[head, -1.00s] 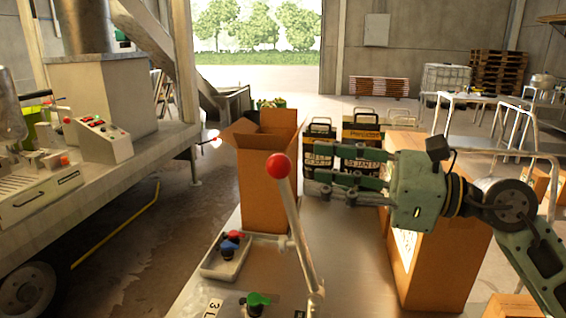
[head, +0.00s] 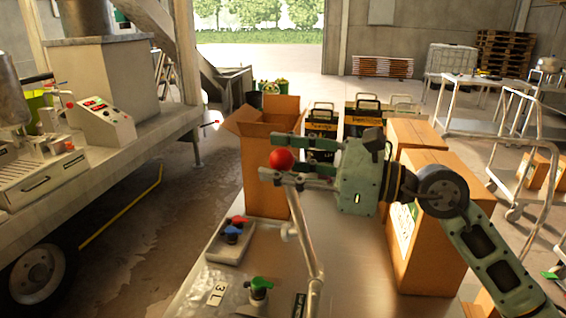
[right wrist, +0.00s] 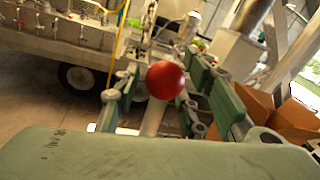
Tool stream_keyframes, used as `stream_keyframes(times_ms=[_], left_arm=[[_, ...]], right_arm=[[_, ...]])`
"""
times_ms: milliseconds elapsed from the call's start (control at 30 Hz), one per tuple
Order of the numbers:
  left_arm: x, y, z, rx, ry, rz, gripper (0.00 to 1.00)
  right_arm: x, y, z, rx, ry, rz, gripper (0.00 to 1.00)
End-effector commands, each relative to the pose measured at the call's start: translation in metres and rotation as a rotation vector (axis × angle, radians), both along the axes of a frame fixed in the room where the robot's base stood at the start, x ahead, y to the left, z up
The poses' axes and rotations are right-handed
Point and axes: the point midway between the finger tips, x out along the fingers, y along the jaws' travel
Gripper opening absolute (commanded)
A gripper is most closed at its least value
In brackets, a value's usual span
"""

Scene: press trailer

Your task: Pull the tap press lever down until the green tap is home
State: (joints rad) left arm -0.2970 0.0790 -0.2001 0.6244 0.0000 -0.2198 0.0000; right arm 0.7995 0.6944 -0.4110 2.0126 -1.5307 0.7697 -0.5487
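The tap press lever (head: 307,245) is a metal rod that stands up tilted, with a red ball knob (head: 281,160) on top. My right gripper (head: 279,159) has come in from the right with its fingers either side of the knob. In the right wrist view the red knob (right wrist: 165,80) lies between the spread fingers, with a gap showing at its right; contact cannot be told. The green tap (head: 260,287) stands upright at the lever's foot, left of the rod. Its seat is hidden. My left gripper is not in view.
A tray (head: 213,252) with red and blue taps lies on the metal bench (head: 345,285). An open carton (head: 262,190) stands behind the lever, and a tall carton (head: 430,250) stands to the right, under my right arm. The trailer (head: 105,160) is at left.

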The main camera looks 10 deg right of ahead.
Motion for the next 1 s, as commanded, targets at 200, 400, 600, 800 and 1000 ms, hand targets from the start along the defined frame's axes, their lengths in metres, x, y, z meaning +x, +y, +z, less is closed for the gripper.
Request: stream_keyframes(times_ms=[200,400,600,800,1000], left_arm=[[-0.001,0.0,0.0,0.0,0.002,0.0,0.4],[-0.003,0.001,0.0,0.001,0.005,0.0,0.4],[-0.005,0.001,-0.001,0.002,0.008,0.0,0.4],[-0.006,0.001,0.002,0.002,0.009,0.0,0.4],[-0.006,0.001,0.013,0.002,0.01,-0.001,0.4]], right_arm=[[-0.001,0.0,0.0,-0.001,0.001,0.001,0.16],[-0.001,0.001,-0.001,-0.002,0.002,0.002,0.0],[-0.001,0.001,-0.002,-0.003,0.003,0.004,0.0],[-0.001,0.003,-0.002,-0.016,0.007,0.005,0.0],[0.001,0.01,-0.006,-0.082,0.028,0.007,0.0]])
